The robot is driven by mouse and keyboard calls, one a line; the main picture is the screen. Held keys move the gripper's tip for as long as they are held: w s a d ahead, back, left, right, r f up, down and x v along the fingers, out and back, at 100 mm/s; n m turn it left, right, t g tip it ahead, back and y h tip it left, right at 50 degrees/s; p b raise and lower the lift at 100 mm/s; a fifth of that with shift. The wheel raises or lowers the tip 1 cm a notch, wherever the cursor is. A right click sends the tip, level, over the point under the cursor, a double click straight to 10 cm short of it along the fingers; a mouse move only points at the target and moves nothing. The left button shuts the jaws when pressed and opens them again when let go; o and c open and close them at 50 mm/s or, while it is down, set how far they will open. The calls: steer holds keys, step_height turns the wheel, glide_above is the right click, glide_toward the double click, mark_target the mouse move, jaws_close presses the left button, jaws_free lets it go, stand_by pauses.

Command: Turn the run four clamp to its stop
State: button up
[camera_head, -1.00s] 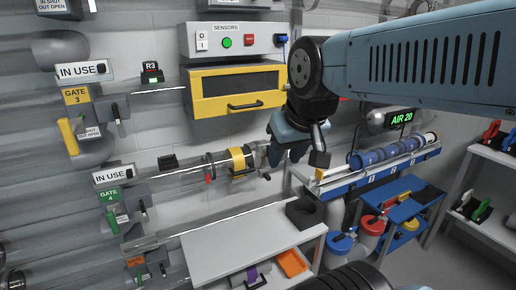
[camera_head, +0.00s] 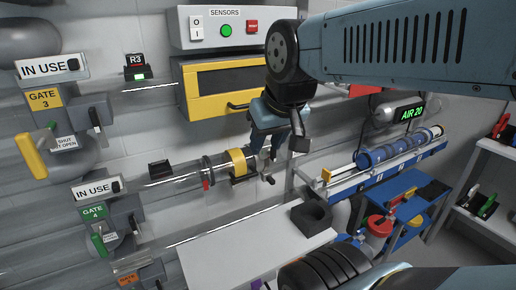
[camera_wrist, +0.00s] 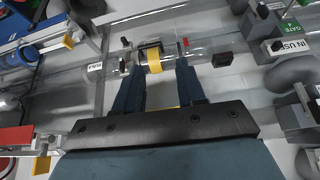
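A clear horizontal tube (camera_head: 185,172) runs along the wall, with a yellow band (camera_head: 237,160) around it. A dark ring with a red tab (camera_head: 206,184) stands left of the band, and a small dark crank-like handle (camera_head: 267,179) shows at its right. I cannot tell which of these is the run four clamp. In the wrist view the yellow band (camera_wrist: 154,62) lies beyond and between my fingertips, and the red tab (camera_wrist: 185,43) is near the right finger. My gripper (camera_wrist: 157,68) is open and empty. In the head view my gripper (camera_head: 268,148) is just right of the band, partly hiding the tube's end.
The GATE 4 unit (camera_head: 100,212), under an IN USE sign, is at the left. A yellow-framed box (camera_head: 215,88) hangs above the tube. A white bench (camera_head: 230,245) with a dark block (camera_head: 311,214) lies below. A blue rack (camera_head: 375,175) is at right.

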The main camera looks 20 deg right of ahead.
steer(key=shift+w+a, duration=0.15)
steer(key=shift+a, duration=0.1)
steer(key=g, duration=0.1)
glide_above(272, 153)
steer(key=s, duration=0.5)
step_height(272, 153, down, 8)
steer(key=shift+n, duration=0.3)
steer(key=x, duration=1.3)
steer(key=shift+d+f, duration=0.2)
steer(key=shift+d, duration=0.1)
steer(key=shift+c, duration=0.2)
